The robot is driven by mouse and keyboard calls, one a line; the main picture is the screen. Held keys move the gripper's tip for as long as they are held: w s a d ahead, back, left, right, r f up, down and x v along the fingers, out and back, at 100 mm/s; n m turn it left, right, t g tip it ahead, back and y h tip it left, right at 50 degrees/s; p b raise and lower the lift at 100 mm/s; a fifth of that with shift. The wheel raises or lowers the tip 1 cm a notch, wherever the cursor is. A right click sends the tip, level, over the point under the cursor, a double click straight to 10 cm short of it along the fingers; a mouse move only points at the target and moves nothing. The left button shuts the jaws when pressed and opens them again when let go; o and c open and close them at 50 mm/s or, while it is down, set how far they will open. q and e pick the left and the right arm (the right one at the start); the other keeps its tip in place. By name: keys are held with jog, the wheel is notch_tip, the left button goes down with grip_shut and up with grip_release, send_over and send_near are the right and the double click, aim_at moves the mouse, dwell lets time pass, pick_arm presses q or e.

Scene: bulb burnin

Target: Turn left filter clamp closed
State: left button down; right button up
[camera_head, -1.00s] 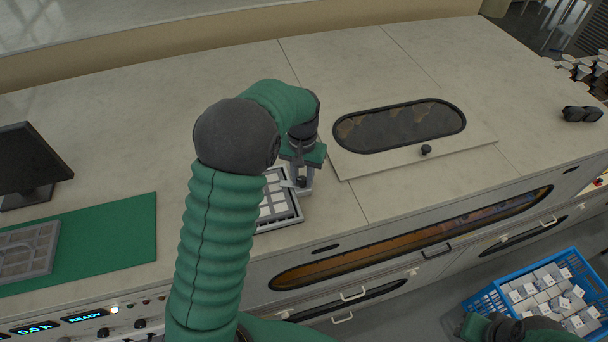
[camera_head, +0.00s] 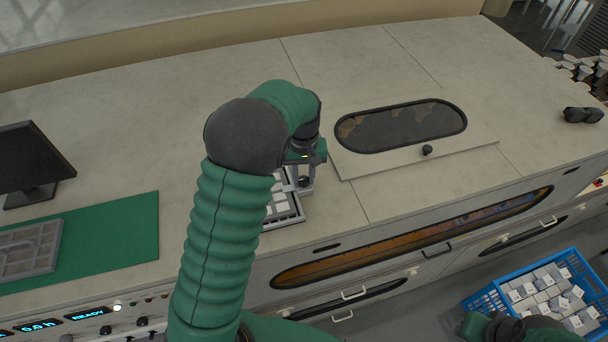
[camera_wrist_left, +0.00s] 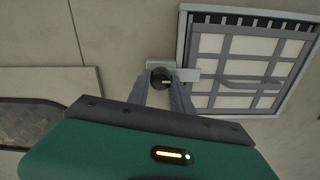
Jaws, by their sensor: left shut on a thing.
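The left filter clamp is a dark round knob (camera_wrist_left: 162,78) on a light grey bracket at the edge of the framed filter grille (camera_wrist_left: 242,62). My left gripper (camera_wrist_left: 164,84) reaches over it with its two grey fingers on either side of the knob and is shut on it. In the head view the knob (camera_head: 304,181) shows small beside the grille (camera_head: 284,207), below my left gripper (camera_head: 302,173). My green left arm hides part of the grille there. My right gripper (camera_head: 490,330) is only partly visible at the bottom right, near the blue crate.
A raised panel with a dark oval window (camera_head: 402,126) and a small knob (camera_head: 427,150) lies right of the gripper. A blue crate (camera_head: 478,300) of white boxes stands at the lower right. A green mat (camera_head: 120,235) with a grey tray (camera_head: 28,252) and a monitor (camera_head: 30,160) are left.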

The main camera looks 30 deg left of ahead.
pick_arm(q)
jog(key=shift+s+d+f, duration=0.15)
jog(key=shift+s+f, duration=0.05)
jog(key=shift+f, duration=0.05)
jog(key=c, duration=1.5)
grip_release()
jog(key=o, duration=0.3)
jog(key=shift+o, duration=0.3)
jog(key=shift+d+r, duration=0.15)
pick_arm(e)
jog(key=shift+s+d, duration=0.15)
jog(key=shift+d, duration=0.15)
jog(key=shift+a, duration=0.1)
